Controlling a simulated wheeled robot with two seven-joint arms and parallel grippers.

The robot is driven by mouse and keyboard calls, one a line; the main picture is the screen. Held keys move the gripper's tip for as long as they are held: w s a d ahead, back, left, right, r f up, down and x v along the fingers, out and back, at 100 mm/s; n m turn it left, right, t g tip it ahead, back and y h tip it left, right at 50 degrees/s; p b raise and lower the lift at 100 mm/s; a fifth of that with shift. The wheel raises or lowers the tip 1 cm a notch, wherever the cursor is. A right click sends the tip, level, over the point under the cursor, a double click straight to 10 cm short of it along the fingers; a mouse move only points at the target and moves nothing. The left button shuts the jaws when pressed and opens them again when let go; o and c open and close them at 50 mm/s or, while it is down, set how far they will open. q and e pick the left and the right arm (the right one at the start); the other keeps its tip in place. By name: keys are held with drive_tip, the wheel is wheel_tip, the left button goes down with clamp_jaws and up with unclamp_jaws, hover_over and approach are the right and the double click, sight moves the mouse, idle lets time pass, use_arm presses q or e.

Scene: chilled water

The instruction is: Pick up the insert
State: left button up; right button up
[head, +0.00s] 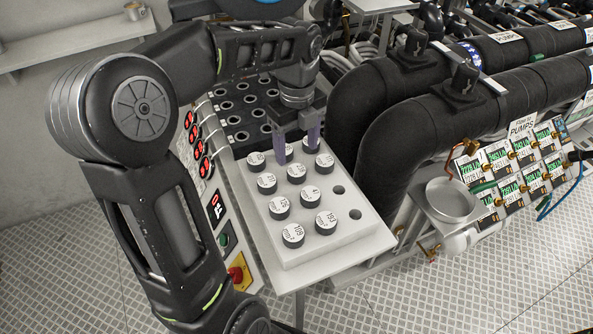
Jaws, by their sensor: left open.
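Several round dark inserts with white numbered tops stand in a white tray block (340,238). Among them are one marked 109 (293,234), one marked 193 (326,221) and one near the gripper (296,171). My left gripper (296,150) points down over the far end of the block. Its two purplish fingers are apart, among the far inserts. My right gripper is out of view.
Two empty holes (355,214) show at the block's right side. A black rack with holes (240,110) lies behind. A panel with red displays and an emergency button (236,275) is at left.

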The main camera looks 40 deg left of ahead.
sight(297, 170)
use_arm(q)
drive_tip(key=shift+f, duration=0.1)
drive_tip(key=shift+f, duration=1.25)
drive_tip(key=shift+w+a+f+p, duration=0.1)
drive_tip(key=shift+f+p, duration=0.6)
drive_tip(key=shift+f, duration=1.95)
drive_tip(key=shift+c, duration=0.4)
clamp_jaws()
